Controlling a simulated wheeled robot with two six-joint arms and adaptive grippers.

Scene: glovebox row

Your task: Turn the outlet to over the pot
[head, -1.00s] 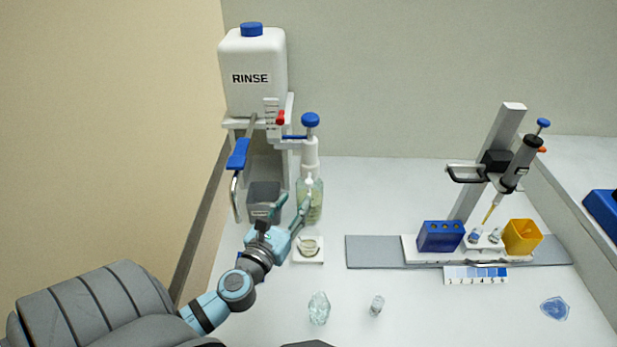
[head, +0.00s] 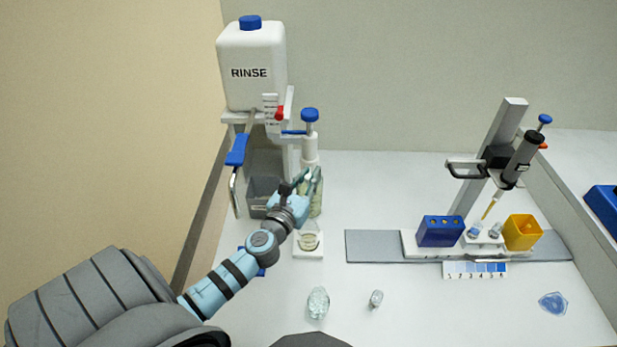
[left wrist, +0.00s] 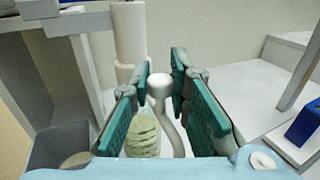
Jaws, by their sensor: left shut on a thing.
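The dispenser (head: 310,145) with a blue knob stands on a bottle of pale green liquid, seen also in the left wrist view (left wrist: 142,138). Its white outlet (left wrist: 160,86) has a rounded end and a thin tube bending downward. My left gripper (head: 308,180) is in front of the dispenser. In the left wrist view its teal fingers (left wrist: 165,98) are on both sides of the outlet, shut on it. The small glass pot (head: 308,241) stands on a white pad below the gripper. In the head view the fingers hide most of the outlet. My right gripper is not in view.
The RINSE container (head: 252,75) stands on a shelf at back left, with a blue lever (head: 237,150) and a bent metal spout. A grey bin (head: 262,190) is behind my arm. A pipette stand (head: 490,170) is at right.

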